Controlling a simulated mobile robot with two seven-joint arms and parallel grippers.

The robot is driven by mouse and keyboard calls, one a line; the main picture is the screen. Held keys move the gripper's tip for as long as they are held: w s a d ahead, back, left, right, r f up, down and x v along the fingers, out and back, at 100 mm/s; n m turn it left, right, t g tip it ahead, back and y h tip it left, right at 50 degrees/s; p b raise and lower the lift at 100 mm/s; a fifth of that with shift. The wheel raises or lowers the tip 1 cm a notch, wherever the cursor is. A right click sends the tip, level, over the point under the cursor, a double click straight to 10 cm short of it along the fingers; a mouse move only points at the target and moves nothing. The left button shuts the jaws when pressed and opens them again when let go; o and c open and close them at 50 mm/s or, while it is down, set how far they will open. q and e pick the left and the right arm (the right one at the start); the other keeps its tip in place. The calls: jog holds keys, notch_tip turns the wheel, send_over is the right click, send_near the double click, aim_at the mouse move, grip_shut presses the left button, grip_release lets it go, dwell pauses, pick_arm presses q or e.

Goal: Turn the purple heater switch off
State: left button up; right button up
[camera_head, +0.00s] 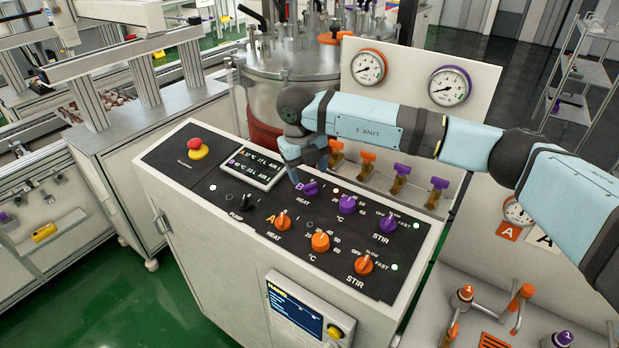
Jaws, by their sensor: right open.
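The purple heater switch (310,188) is a small purple knob on the black control panel (222,183), in the upper row marked B and HEAT. My right gripper (306,175) comes in from the right and points down just above and behind this switch. Its jaws are open and nothing shows between them. One finger overlaps the left edge of the switch in the picture; I cannot tell whether it touches. A small indicator light beside the switch shows white. My left gripper is not in view.
A purple temperature knob (347,203) and a purple stir knob (388,223) stand to the right. The orange heat knob (283,222) is in front. A red emergency button (194,145) is at the left. Orange and purple valves (367,160) stand behind the panel.

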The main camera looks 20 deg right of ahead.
aim_at(310, 185)
jog(key=f, duration=0.3)
jog(key=shift+s+d+f+p, duration=0.15)
jog(key=shift+d+p, duration=0.05)
jog(key=shift+p, duration=0.15)
jog(key=shift+d+f, duration=0.1)
jog(key=shift+f, duration=0.4)
jog(key=shift+c, duration=0.3)
jog(key=c, duration=0.9)
